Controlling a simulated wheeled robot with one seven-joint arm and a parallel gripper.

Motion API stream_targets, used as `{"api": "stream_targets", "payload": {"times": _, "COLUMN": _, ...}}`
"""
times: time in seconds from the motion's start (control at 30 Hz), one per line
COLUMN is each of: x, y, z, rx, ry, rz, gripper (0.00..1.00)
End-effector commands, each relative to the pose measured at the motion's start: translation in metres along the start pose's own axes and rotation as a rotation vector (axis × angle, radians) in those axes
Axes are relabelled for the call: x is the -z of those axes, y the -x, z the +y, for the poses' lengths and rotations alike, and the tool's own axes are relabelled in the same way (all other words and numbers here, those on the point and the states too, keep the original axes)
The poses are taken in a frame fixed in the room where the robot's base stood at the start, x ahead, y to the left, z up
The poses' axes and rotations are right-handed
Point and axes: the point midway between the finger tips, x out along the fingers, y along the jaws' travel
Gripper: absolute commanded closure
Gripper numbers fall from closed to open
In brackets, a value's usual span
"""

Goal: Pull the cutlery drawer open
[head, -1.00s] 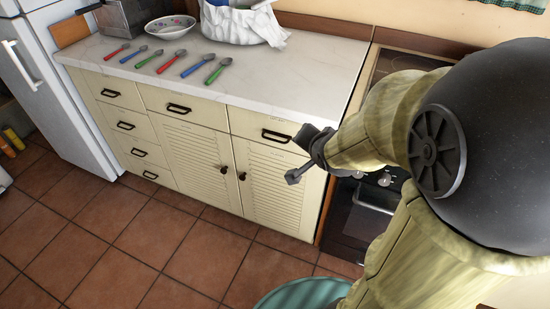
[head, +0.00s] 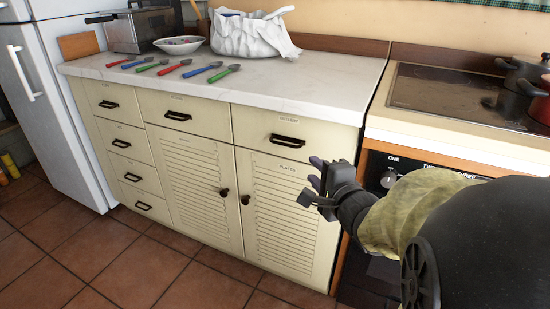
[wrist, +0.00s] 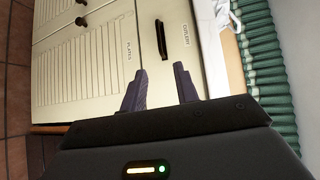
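The cutlery drawer (head: 250,126) is the top right drawer of the cream cabinet, under the counter, and it is closed. It has a dark horizontal bar handle (head: 288,140). In the wrist view the picture is turned sideways, and the drawer (wrist: 188,62), its "CUTLERY" label and its handle (wrist: 162,40) show ahead of the fingers. My gripper (head: 310,182) is in front of the cabinet, lower than the handle and to its right. In the wrist view my gripper (wrist: 160,72) has its two fingers apart with nothing between them. It is not touching the handle.
A "PLATES" door (head: 290,210) is below the drawer. The white counter (head: 320,85) bears several coloured utensils, a bowl (head: 179,45) and a white bag (head: 245,35). A stove (head: 455,100) with pots stands at the right. The tiled floor before the cabinet is clear at the left.

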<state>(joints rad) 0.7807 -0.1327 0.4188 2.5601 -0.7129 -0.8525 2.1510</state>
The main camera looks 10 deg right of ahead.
Motion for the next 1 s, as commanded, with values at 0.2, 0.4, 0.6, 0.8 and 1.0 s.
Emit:
{"api": "stream_targets", "payload": {"times": 0.2, "x": -0.002, "y": -0.001, "z": 0.007, "rx": 0.022, "ry": -0.047, "rz": -0.023, "gripper": 0.7}}
{"api": "stream_targets", "payload": {"times": 0.4, "x": -0.002, "y": -0.001, "z": 0.006, "rx": 0.021, "ry": -0.046, "rz": -0.022, "gripper": 0.7}}
{"api": "stream_targets", "payload": {"times": 0.6, "x": -0.002, "y": -0.004, "z": 0.005, "rx": 0.02, "ry": -0.047, "rz": -0.024, "gripper": 0.7}}
{"api": "stream_targets", "payload": {"times": 0.8, "x": -0.003, "y": -0.014, "z": 0.003, "rx": 0.019, "ry": -0.05, "rz": -0.027, "gripper": 0.7}}
{"api": "stream_targets", "payload": {"times": 1.0, "x": -0.004, "y": -0.028, "z": 0.003, "rx": 0.018, "ry": -0.049, "rz": -0.025, "gripper": 0.7}}
